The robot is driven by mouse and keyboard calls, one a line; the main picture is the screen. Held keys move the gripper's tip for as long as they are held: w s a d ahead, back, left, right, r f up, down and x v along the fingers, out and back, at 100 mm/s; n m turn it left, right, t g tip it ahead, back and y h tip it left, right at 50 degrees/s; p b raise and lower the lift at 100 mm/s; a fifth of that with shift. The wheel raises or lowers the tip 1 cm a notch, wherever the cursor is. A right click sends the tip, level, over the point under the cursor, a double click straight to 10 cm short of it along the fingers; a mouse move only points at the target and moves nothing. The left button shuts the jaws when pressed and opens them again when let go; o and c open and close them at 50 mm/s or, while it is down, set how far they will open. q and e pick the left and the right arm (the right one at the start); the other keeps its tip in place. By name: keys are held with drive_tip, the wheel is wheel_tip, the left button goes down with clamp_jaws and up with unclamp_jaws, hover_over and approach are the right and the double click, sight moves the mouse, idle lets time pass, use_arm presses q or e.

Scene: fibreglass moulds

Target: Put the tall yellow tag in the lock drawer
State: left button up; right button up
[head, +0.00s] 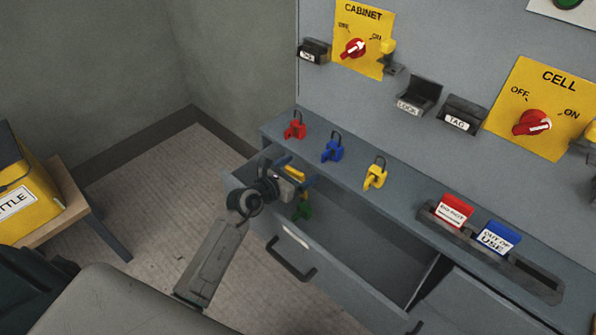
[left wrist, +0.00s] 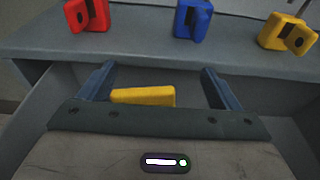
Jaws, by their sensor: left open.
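My left gripper (head: 303,182) is open, over the left end of the pulled-out drawer (head: 345,262). A yellow piece (head: 296,171), which may be the tall yellow tag, shows at the gripper. In the left wrist view this yellow piece (left wrist: 143,96) lies between the two spread fingers (left wrist: 158,88), nearer the left one. Its lower part is hidden by the gripper body, and whether it touches the drawer floor cannot be told. The drawer front has a handle and a pale label too small to read. My right gripper is not in view.
Red (head: 295,130), blue (head: 332,151) and yellow (head: 375,177) padlocks stand on the ledge. A red tag (head: 454,211) and a blue tag (head: 496,238) stand in a slotted rack. The drawer's right part looks empty.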

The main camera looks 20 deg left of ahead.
use_arm(q)
drive_tip(key=p+v, duration=0.1)
drive_tip(key=v, duration=1)
drive_tip(key=shift+s+a+r, duration=0.1)
drive_tip(key=shift+s+r, duration=0.05)
drive_tip(key=shift+s, duration=0.3)
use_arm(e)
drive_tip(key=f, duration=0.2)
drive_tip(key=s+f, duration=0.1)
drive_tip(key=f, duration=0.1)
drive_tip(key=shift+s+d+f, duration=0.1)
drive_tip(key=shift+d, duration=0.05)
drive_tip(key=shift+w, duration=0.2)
